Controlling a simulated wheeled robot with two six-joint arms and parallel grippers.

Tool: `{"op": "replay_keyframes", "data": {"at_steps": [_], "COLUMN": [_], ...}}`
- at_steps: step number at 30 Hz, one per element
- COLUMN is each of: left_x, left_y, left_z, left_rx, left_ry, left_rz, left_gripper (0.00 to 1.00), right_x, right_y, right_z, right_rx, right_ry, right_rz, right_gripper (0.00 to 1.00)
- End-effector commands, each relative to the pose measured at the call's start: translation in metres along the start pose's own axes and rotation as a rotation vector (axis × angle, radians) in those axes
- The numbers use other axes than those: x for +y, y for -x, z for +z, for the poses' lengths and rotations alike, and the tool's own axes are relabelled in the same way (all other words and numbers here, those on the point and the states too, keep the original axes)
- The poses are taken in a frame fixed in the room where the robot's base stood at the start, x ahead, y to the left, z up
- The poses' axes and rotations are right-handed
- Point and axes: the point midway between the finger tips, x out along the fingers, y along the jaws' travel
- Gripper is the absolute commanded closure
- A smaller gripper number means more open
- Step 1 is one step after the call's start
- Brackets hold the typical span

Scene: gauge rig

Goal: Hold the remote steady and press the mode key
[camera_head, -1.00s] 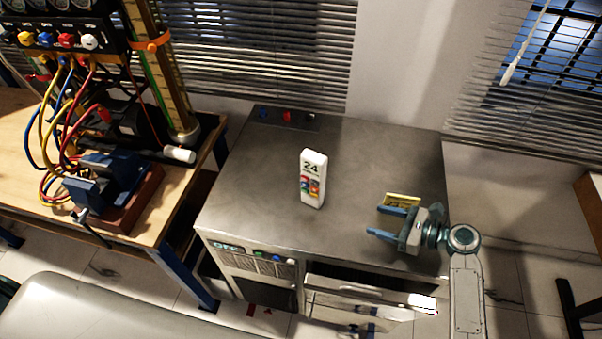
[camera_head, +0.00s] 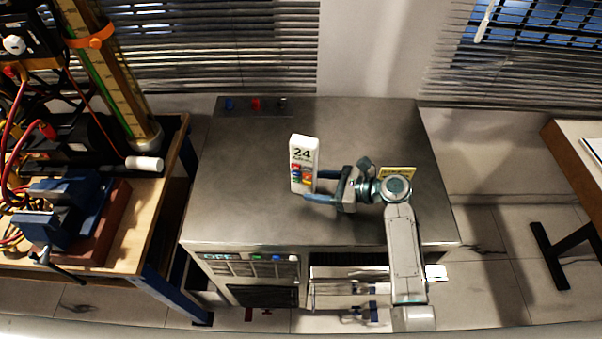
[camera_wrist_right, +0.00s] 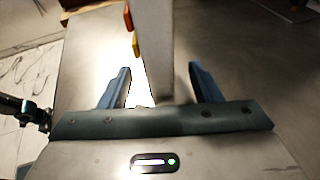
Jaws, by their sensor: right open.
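The white remote (camera_head: 302,153) stands upright on the grey metal cabinet top, with a "24" display and several coloured keys on its front. Which key is the mode key is too small to tell. My right gripper (camera_head: 312,187) is open at the remote's lower right side. In the right wrist view the remote (camera_wrist_right: 153,45) rises between the two blue fingers, with a gap on each side. A red and an orange key stick out at its left edge there. My left gripper is not in view.
The metal cabinet top (camera_head: 250,205) is otherwise mostly clear. A yellow label (camera_head: 398,171) lies behind my right wrist. Small coloured knobs (camera_head: 255,104) sit at its back edge. A wooden bench with a blue vise (camera_head: 62,212) and a tall gauge column stands at the left.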

Motion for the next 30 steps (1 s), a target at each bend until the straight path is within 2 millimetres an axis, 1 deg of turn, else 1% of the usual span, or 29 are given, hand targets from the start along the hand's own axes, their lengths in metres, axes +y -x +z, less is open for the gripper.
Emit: {"op": "replay_keyframes", "data": {"at_steps": [1,3,7,12,20,27,30], "left_x": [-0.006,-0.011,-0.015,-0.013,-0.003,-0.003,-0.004], "left_y": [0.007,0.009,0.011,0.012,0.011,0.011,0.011], "left_z": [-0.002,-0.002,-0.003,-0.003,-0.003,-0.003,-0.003], "left_rx": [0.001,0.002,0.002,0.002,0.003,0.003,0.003], "left_ry": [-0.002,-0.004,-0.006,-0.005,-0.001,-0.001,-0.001], "left_rz": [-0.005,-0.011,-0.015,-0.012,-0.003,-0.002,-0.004], "left_gripper": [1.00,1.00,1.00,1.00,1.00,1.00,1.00], "right_x": [0.000,0.001,0.000,0.000,0.000,0.000,0.000], "right_y": [-0.006,-0.014,-0.025,-0.031,-0.032,-0.032,-0.032], "right_z": [0.005,0.005,0.004,0.003,0.002,0.002,0.002], "right_rx": [-0.002,-0.001,-0.001,0.001,0.002,0.002,0.002], "right_ry": [-0.004,-0.004,-0.002,-0.001,-0.001,-0.001,-0.001], "right_rz": [0.002,0.002,0.001,0.001,0.001,0.001,0.001], "right_gripper": [0.43,0.43,0.43,0.43,0.43,0.86,0.86]}}
